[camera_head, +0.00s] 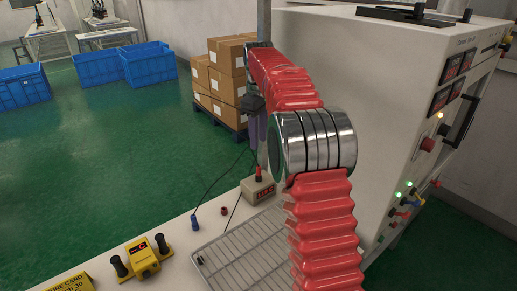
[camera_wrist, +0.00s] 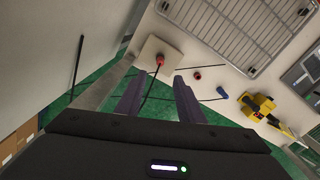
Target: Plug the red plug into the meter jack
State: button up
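The red plug (camera_head: 258,172) stands upright on top of the beige meter (camera_head: 263,192), which has a red display; it appears seated there, but the jack itself is hidden. In the wrist view the red plug (camera_wrist: 160,60) sits on the meter's pale top (camera_wrist: 152,48), with a black cable running from it toward me. My gripper (camera_wrist: 160,98) is open, its two purple fingers apart with no plug between them. In the head view my gripper (camera_head: 258,140) hangs above the meter, fingers down, partly hidden by my arm.
A small red part (camera_head: 224,211) and a blue plug (camera_head: 195,223) are on the bench left of the meter. A wire rack (camera_head: 240,247) lies in front. A yellow two-knob box (camera_head: 143,258) is at front left. A large white cabinet (camera_head: 375,75) stands at right.

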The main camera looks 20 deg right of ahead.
jog(key=shift+r, duration=0.7)
jog(key=shift+s, duration=0.15)
dwell(0.4)
